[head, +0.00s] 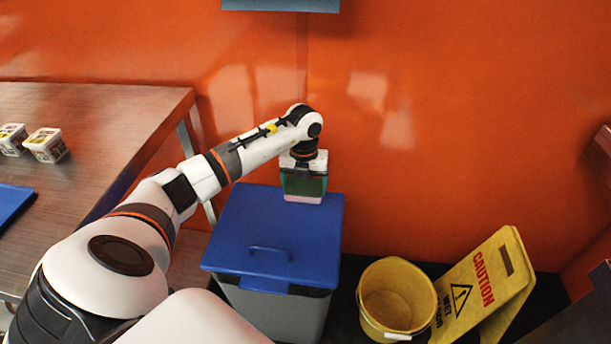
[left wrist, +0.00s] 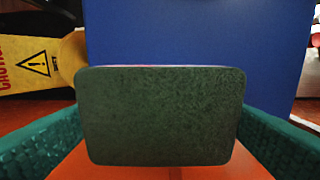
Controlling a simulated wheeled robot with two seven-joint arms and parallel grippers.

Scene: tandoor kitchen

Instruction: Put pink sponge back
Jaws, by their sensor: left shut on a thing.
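The sponge (left wrist: 160,115) fills the middle of the left wrist view, with its dark green scouring face toward the camera and a thin pink edge along its top. In the head view its pink part (head: 303,198) shows just below the fingers. My left gripper (head: 303,186) is shut on the sponge, with teal finger pads on either side of it. It holds the sponge over the back right part of the blue lid of a grey bin (head: 262,222). I cannot tell whether the sponge touches the lid. My right gripper is not in view.
A yellow bucket (head: 396,298) and a yellow caution sign (head: 484,287) stand right of the bin. A steel table (head: 95,125) on the left bears small white tubs (head: 46,145) and a blue board (head: 12,203). An orange wall (head: 440,120) closes the back.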

